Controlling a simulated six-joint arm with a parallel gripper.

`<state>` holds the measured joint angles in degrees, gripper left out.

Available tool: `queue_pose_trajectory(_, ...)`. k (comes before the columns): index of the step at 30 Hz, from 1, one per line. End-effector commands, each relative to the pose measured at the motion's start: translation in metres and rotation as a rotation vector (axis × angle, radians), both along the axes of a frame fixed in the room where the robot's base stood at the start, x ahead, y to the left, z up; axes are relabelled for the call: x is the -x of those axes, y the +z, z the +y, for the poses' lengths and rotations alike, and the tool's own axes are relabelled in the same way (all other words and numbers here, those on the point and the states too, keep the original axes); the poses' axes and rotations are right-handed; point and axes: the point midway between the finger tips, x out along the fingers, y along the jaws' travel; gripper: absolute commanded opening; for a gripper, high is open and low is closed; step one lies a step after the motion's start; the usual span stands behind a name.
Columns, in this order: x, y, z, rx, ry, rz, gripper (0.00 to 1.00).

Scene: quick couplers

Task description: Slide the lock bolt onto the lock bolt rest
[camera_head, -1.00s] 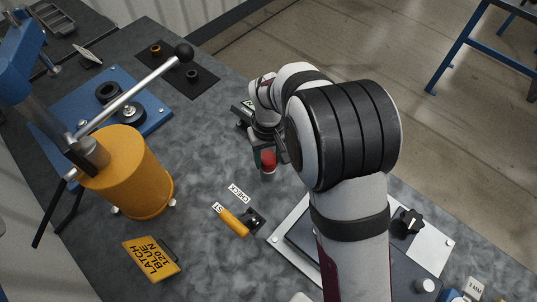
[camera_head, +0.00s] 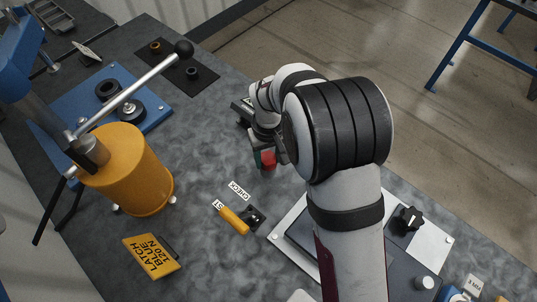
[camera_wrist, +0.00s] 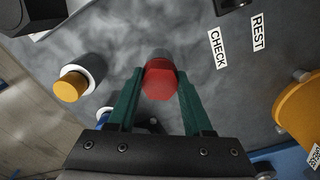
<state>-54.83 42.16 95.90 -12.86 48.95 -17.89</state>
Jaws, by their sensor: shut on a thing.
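My gripper (camera_wrist: 160,88) has its two green fingers on either side of a red-ended part (camera_wrist: 160,82). The part has a red faceted end and a grey section beyond it; it may be the lock bolt. In the head view the red end (camera_head: 268,160) shows below my wrist, above the grey worktop. Whether it touches the worktop cannot be told. A label reading REST (camera_wrist: 257,33) and one reading CHECK (camera_wrist: 217,48) lie at the upper right of the wrist view. I cannot single out the lock bolt rest with certainty.
A yellow handle on a black bracket (camera_head: 235,221) lies by the labels. A large yellow cylinder (camera_head: 130,170) with a long lever stands left. A yellow cap in a white ring (camera_wrist: 70,86) is left of my fingers. A light plate with a black knob (camera_head: 409,221) is right.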

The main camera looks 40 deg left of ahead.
Motion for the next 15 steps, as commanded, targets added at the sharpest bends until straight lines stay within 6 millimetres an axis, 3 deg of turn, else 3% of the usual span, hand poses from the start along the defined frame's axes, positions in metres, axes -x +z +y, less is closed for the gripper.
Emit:
queue_pose_trajectory(3,0.0,-0.0005,0.0001,0.0,0.0,0.0,0.1)
queue_pose_trajectory(4,0.0,-0.0005,0.0001,0.0,0.0,0.0,0.52)
queue_pose_trajectory(9,0.0,-0.0005,0.0,0.0,0.0,0.0,0.83)
queue_pose_trajectory(15,0.0,-0.0006,0.0,0.0,0.0,0.0,0.85)
